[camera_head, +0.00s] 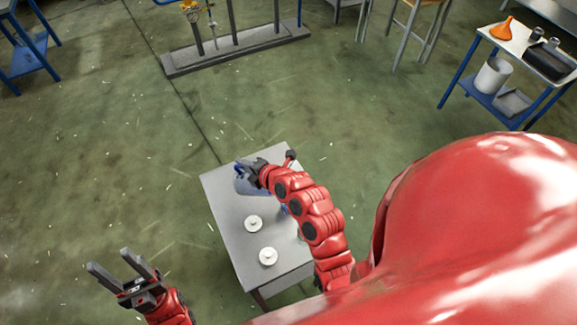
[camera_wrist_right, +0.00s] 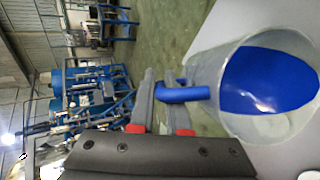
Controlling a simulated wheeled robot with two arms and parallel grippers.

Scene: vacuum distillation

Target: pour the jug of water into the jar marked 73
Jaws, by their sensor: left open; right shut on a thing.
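The clear jug (camera_wrist_right: 218,85) with blue liquid inside fills the right of the right wrist view. Its blue handle (camera_wrist_right: 185,93) lies between the fingers of my right gripper (camera_wrist_right: 150,95), which is shut on it. In the head view the jug (camera_head: 243,187) is at the far-left corner of the grey table, partly hidden by my right gripper (camera_head: 254,172). Two white round things (camera_head: 253,223) (camera_head: 268,256) stand on the table; no 73 can be read on either. My left gripper (camera_head: 110,262) is open and empty, left of the table.
The small grey table (camera_head: 228,214) is partly hidden by my right arm; a bit of blue shows beside that arm. A metal stand (camera_head: 235,60) is on the floor behind. A side table with an orange funnel (camera_head: 501,28) is at the far right.

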